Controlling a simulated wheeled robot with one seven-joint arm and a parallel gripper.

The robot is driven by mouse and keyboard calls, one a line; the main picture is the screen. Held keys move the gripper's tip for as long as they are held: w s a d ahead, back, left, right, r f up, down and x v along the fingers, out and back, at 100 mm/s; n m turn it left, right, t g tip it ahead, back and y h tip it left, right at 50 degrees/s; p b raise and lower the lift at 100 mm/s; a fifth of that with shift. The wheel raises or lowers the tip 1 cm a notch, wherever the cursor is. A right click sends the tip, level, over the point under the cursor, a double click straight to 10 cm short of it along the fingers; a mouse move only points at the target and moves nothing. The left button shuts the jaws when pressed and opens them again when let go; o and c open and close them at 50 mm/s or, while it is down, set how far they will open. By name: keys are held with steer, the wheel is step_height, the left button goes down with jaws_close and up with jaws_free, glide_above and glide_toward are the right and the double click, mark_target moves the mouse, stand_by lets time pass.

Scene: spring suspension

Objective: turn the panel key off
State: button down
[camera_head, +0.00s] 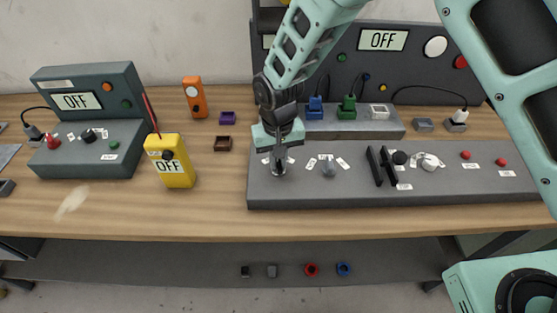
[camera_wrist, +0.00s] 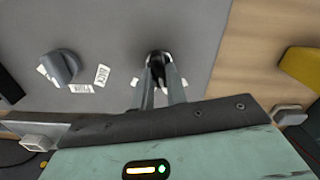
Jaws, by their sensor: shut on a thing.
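My gripper (camera_head: 278,172) points down at the panel's left end. In the wrist view my gripper (camera_wrist: 160,82) has its two fingers close together on a small dark part, which I take to be the panel key (camera_wrist: 158,58). The fingers hide most of it, so its turn angle cannot be told. A grey knob (camera_wrist: 60,67) with white labels around it stands beside it, and this knob (camera_head: 329,169) also shows in the head view.
Black upright handles (camera_head: 381,166), a white knob (camera_head: 429,162) and red buttons (camera_head: 465,155) are further right on the panel. A yellow box (camera_head: 170,162) marked OFF and a dark green console (camera_head: 88,150) stand to the left. Blue and green plugs (camera_head: 348,107) are behind.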

mark_target(278, 162)
steer(key=shift+n+b, duration=0.35)
steer(key=shift+n, duration=1.15)
steer(key=c, duration=1.4)
jaws_free()
step_height(278, 162, up, 18)
steer(key=b, duration=0.3)
steer(key=shift+f, duration=0.25)
steer(key=s+d+f+n, duration=0.1)
steer(key=s+d, duration=0.5)
steer(key=s, duration=0.6)
steer(key=s+d+f+n, duration=0.1)
steer(key=s+d, duration=0.4)
steer(key=s, duration=0.7)
steer(key=shift+d+y, duration=0.3)
steer(key=shift+d, duration=0.1)
